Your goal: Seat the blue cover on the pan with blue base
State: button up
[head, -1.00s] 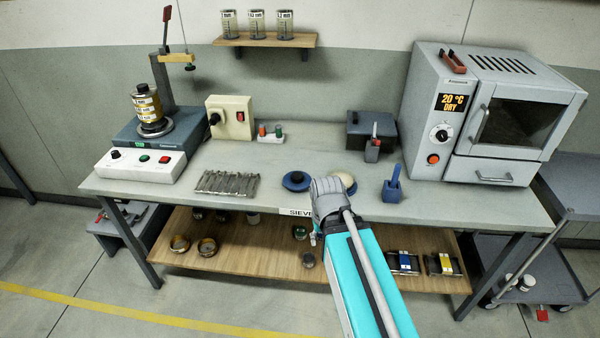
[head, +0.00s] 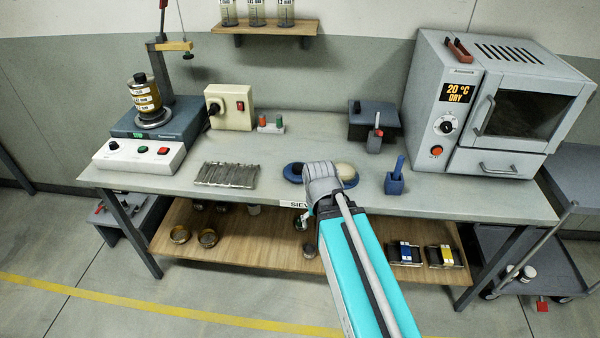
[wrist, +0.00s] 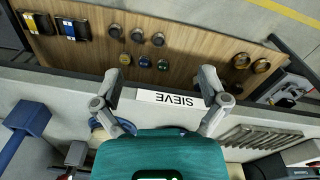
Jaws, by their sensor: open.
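A blue disc (head: 291,173), which looks like the blue cover, lies on the bench just left of my gripper in the head view. My wrist hides its right part. A cream-topped round pan with a blue base (head: 347,172) sits just right of the gripper, its left edge hidden. In the wrist view, part of a blue rim (wrist: 97,127) shows behind the left finger; it seems to be the pan's base. My gripper (wrist: 162,90) is open, with nothing between its fingertips, over the bench's front edge by the SIEVE label. In the head view my gripper (head: 323,187) hides its own fingers.
A blue holder (head: 395,182) stands right of the pan, near the oven (head: 490,105). Metal rods (head: 227,174) lie to the left. The lower wooden shelf (head: 270,252) holds round pans and small boxes. Bare bench lies between the rods and the blue disc.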

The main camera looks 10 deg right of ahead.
jog(key=w+a+r+m+t+h, duration=0.1)
jog(key=w+a+r+m+h, duration=0.1)
jog(key=w, duration=0.5)
jog(key=w+a+r+m+t+h, duration=0.2)
jog(key=w+a+m, duration=0.1)
jog(key=w, duration=0.4)
jog(key=w+a+r+m+t+h+p, duration=0.1)
jog(key=w+a+r+m+t+h, duration=0.1)
jog(key=w, duration=0.6)
jog(key=a+m, duration=0.1)
jog(key=m, duration=0.1)
jog(key=shift+a+r+m+h, duration=0.3)
jog(key=shift+a+m, duration=0.05)
jog(key=shift+m, duration=0.05)
jog(key=shift+f, duration=0.15)
jog(key=b, duration=0.5)
send_near(297, 167)
jog(key=x, duration=0.2)
jog(key=shift+d+f, duration=0.1)
jog(key=shift+f, duration=0.3)
jog(key=shift+b+x, duration=0.5)
jog(key=shift+x, duration=0.5)
jog(key=shift+w+d+r, duration=0.1)
jog(key=shift+r, duration=0.05)
jog(key=b+x, duration=0.3)
jog(key=x, duration=0.1)
jog(key=shift+w+d+f+b, duration=0.25)
jog(key=shift+d+f+b, duration=0.1)
jog(key=shift+f, duration=0.05)
